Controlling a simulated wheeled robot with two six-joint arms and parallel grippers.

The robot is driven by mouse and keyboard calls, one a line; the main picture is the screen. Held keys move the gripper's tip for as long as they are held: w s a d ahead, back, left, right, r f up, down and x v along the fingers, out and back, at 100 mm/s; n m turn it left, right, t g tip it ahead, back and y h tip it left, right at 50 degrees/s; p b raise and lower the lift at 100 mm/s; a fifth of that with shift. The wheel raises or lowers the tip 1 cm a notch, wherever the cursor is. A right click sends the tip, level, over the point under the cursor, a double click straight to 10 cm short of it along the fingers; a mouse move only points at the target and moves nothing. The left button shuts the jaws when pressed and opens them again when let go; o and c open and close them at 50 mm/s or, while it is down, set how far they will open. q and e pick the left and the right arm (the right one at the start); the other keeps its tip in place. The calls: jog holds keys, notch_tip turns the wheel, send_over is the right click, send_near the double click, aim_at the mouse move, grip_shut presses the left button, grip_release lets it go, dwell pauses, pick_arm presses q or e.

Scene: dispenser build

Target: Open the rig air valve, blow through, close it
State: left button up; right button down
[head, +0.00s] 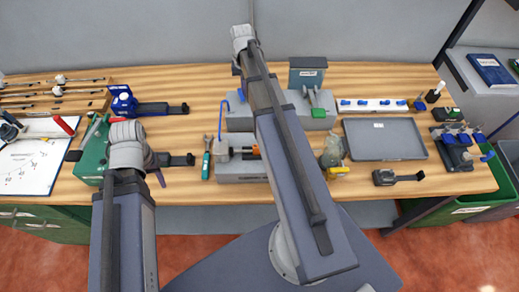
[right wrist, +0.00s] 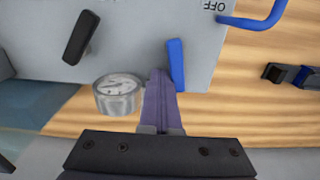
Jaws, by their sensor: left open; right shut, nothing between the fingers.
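The rig is a grey block (head: 240,125) with a bent blue pipe (head: 222,113) at its left, partly hidden behind my right arm in the head view. In the right wrist view its grey face (right wrist: 135,35) carries a black lever (right wrist: 82,38), a blue lever (right wrist: 176,65), a round pressure gauge (right wrist: 119,92) and an upside-down OFF label (right wrist: 214,6). My right gripper (right wrist: 158,78) is shut and empty, its tips close beside the blue lever; contact is unclear. My left gripper (head: 158,176) is open over the left of the bench, its fingers partly hidden.
A green-handled tool (head: 206,160) lies left of a grey vise-like fixture (head: 243,170). A grey tray (head: 384,139) and a blue-clipped strip (head: 375,105) are at the right. A green box (head: 92,150) stands beside my left gripper.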

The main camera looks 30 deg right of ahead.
jog(key=shift+a, duration=0.1)
jog(key=shift+w+a, duration=0.1)
jog(key=shift+a, duration=0.55)
jog(key=shift+s+a, duration=0.2)
jog(key=shift+a, duration=0.15)
jog(key=shift+s+a, duration=0.1)
dwell(0.4)
jog(key=shift+s+a, duration=0.15)
jog(key=shift+a, duration=0.05)
jog(key=shift+d, duration=0.15)
